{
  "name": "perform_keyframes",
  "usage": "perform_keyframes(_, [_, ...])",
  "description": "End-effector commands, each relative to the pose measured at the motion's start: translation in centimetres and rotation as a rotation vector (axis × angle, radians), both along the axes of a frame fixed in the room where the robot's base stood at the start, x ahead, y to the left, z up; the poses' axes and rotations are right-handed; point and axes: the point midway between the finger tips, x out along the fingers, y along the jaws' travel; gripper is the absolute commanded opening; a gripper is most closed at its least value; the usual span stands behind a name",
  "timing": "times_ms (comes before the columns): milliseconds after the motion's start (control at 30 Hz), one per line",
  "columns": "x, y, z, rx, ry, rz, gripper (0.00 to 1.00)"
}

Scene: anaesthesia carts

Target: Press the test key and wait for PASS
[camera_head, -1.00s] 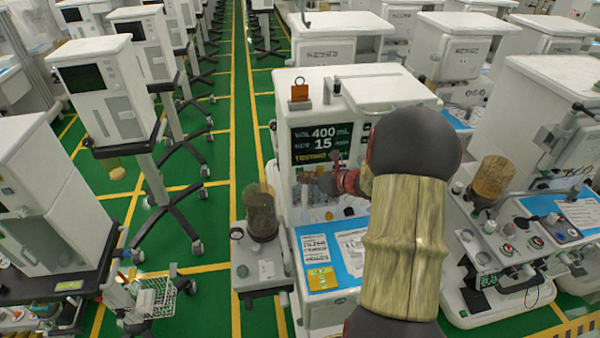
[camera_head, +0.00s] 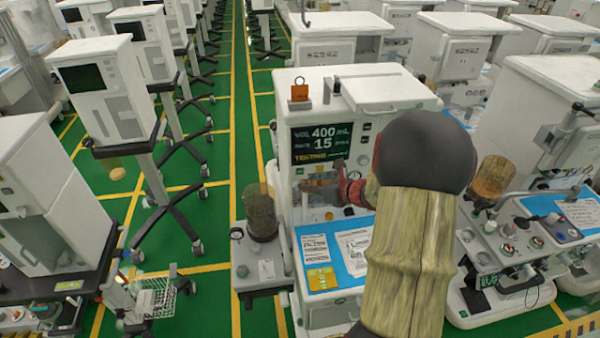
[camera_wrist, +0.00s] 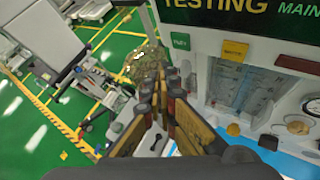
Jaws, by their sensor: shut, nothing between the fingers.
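The white anaesthesia machine (camera_head: 385,98) stands in the middle of the head view. Its dark screen (camera_head: 322,143) reads 400 mL, 15 and a yellow TESTING line. In the head view my gripper (camera_head: 318,185) is small, in front of the panel under the screen.
A blue-topped work shelf (camera_head: 328,250) with papers and a yellow label juts out below the panel. A brownish canister (camera_head: 262,213) stands at its left. Another machine (camera_head: 550,90) is close on the right.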

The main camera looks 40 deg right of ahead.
Motion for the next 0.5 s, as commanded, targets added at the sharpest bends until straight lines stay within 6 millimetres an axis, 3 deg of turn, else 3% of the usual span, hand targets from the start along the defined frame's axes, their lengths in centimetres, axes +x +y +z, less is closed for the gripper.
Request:
perform_keyframes(233, [-1.8,1.0,0.0,0.0,0.0,-0.001,0.0])
perform_keyframes(500, [-2.2,1.3,0.0,0.0,0.001,-0.001,0.0])
